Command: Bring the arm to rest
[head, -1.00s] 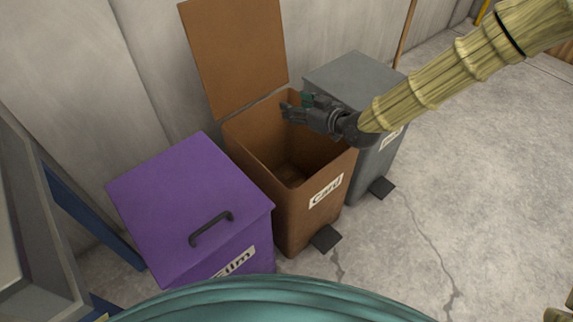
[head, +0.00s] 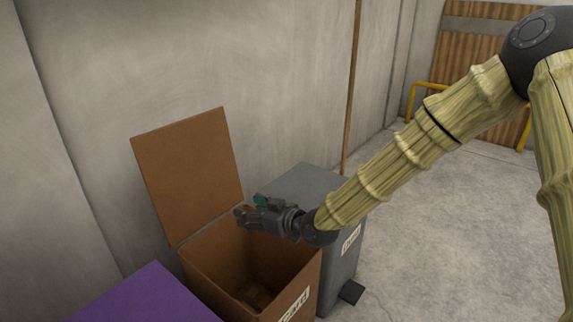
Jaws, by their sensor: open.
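My gripper (head: 246,214) is open, with nothing seen between its fingers. It is over the open brown bin (head: 208,272), near the bin's back right side. My arm reaches down to it from the upper right. The inside of the brown bin is partly in view and its floor is dark.
The brown bin's lid (head: 189,172) stands raised against the wall side. A grey bin (head: 308,184) with a shut lid stands close behind my gripper. A purple bin (head: 150,298) is at the lower left. The concrete floor (head: 430,240) at the right is clear.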

